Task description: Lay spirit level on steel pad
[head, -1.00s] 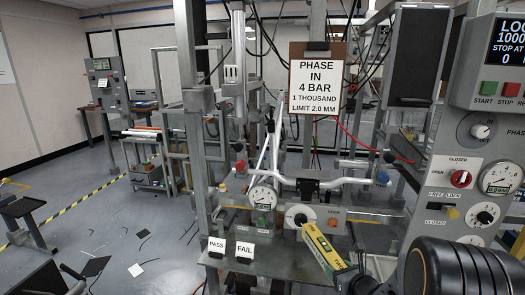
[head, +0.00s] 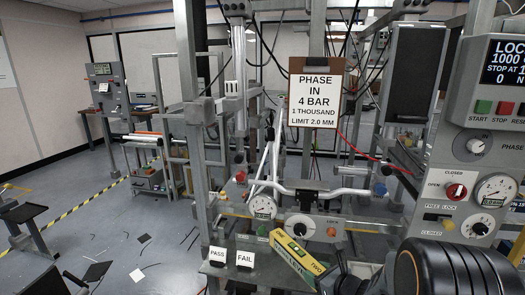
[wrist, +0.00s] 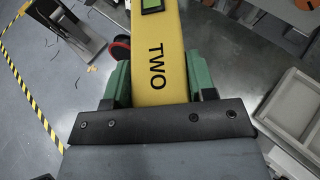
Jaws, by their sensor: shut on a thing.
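The yellow spirit level (head: 292,252), marked TWO, is held in my gripper (head: 332,277) at the lower middle of the head view. It slants from upper left down to the right, in front of the rig. In the wrist view the level (wrist: 152,45) runs up from between the green fingers of my gripper (wrist: 158,85), which are shut on its sides. Its far end is out of the wrist view. I cannot pick out the steel pad with certainty; a grey steel shelf (head: 222,271) lies left of the level.
PASS (head: 218,254) and FAIL (head: 245,258) cards stand on the shelf, left of the level. A dial gauge (head: 263,207) and a white bicycle frame with handlebar (head: 310,191) are behind it. A control panel (head: 475,190) stands on the right. Open floor is left.

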